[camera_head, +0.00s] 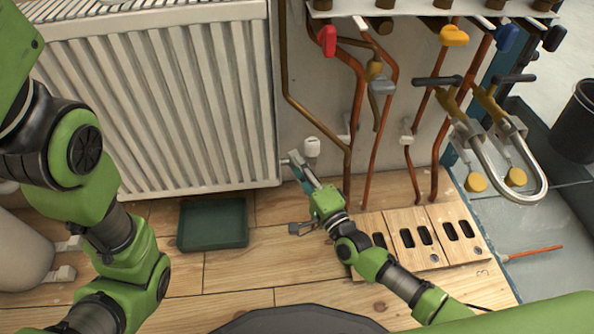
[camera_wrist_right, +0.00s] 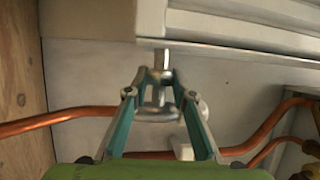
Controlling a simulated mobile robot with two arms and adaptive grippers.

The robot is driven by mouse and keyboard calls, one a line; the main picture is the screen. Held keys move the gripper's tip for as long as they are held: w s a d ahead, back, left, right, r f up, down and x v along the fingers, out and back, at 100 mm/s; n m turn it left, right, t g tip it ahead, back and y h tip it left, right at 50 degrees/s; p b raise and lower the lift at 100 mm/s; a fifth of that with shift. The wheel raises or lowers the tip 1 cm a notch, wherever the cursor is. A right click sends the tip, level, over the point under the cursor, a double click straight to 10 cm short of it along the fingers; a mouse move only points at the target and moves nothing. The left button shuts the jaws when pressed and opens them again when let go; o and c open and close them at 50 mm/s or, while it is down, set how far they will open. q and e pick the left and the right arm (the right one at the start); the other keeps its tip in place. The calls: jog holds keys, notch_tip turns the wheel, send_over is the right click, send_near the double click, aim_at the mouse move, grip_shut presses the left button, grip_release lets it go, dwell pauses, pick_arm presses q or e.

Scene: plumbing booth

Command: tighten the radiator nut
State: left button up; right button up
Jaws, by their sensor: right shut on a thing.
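The white ribbed radiator (camera_head: 165,105) stands against the wall at the left, and its underside (camera_wrist_right: 245,35) shows in the right wrist view. My right gripper (camera_head: 298,171) is at the radiator's lower right corner, by the valve with a white head (camera_head: 312,147). In the right wrist view my right gripper (camera_wrist_right: 157,76) has its teal fingers closed around the small metal radiator nut (camera_wrist_right: 159,76) below a short silver pipe (camera_wrist_right: 162,56). The fingertips hide much of the nut. My left arm is in the head view, but its gripper is not in view.
Copper pipes (camera_head: 374,150) run down the wall right of my right gripper; one (camera_wrist_right: 55,119) passes close behind it. A wooden board with slots (camera_head: 375,222) lies near my right arm. A dark green tray (camera_head: 213,222) sits on the floor. A black bucket (camera_head: 577,125) stands far right.

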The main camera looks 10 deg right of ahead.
jog(key=f+n+t+y+b, duration=0.1)
jog(key=t+b, duration=0.1)
jog(key=b, duration=0.3)
jog(key=shift+f, duration=0.1)
jog(key=shift+n+b, duration=0.3)
jog(key=shift+b, duration=0.25)
jog(key=shift+w+r+n+t+y, duration=0.1)
jog(key=shift+r+n+t+y, duration=0.15)
jog(key=shift+t+y, duration=0.35)
jog(key=shift+n+t+y, duration=0.4)
jog(key=shift+n+y, duration=0.15)
jog(key=shift+y, duration=0.05)
jog(key=o, duration=1.1)
